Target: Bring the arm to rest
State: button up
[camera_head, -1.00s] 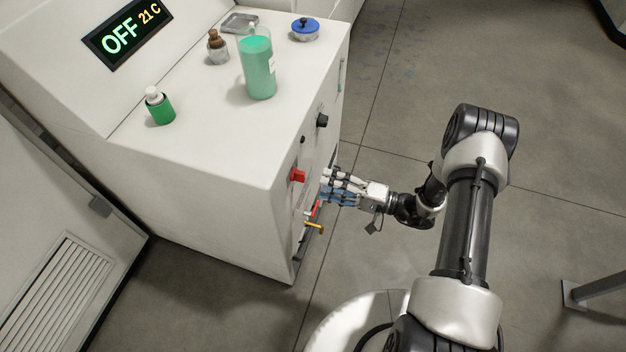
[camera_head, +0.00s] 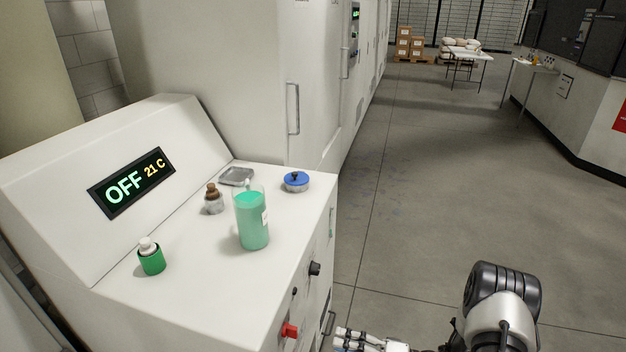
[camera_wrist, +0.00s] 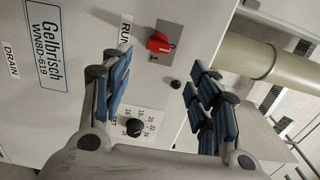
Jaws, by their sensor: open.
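My gripper (camera_head: 357,340) shows at the bottom edge of the head view, beside the front face of the white machine (camera_head: 215,295), with part of my arm to its right. In the wrist view my gripper (camera_wrist: 157,95) is open, its blue-padded fingers spread apart with nothing between them. Beyond the fingers is the machine's front panel (camera_wrist: 100,30) with a red switch (camera_wrist: 159,43), a black knob (camera_wrist: 134,127) and labels. The red switch also shows in the head view (camera_head: 290,330). The machine's display (camera_head: 131,183) reads OFF and 21 C.
On the machine top stand a green bottle (camera_head: 151,257), a jar with a brown stopper (camera_head: 213,199), a beaker of green liquid (camera_head: 252,220), a blue-lidded jar (camera_head: 296,181) and a grey tray (camera_head: 236,176). The floor (camera_head: 430,190) to the right is open.

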jog(key=s+a+r+n+g+h, duration=0.2)
jog(key=s+r+n+g+h, duration=0.15)
jog(key=r, duration=0.65)
jog(key=s+a+r+n+g+h, duration=0.25)
jog(key=s+r+g, duration=0.25)
jog(key=r, duration=0.5)
jog(key=s+d+r+m+t+h, duration=0.2)
jog(key=s+d+r+t+h, duration=0.5)
jog(key=s+r+h, duration=0.4)
jog(key=shift+s+d+r, duration=0.2)
jog(key=shift+s+d, duration=0.3)
jog(key=shift+s, duration=0.45)
jog(key=shift+c, duration=0.5)
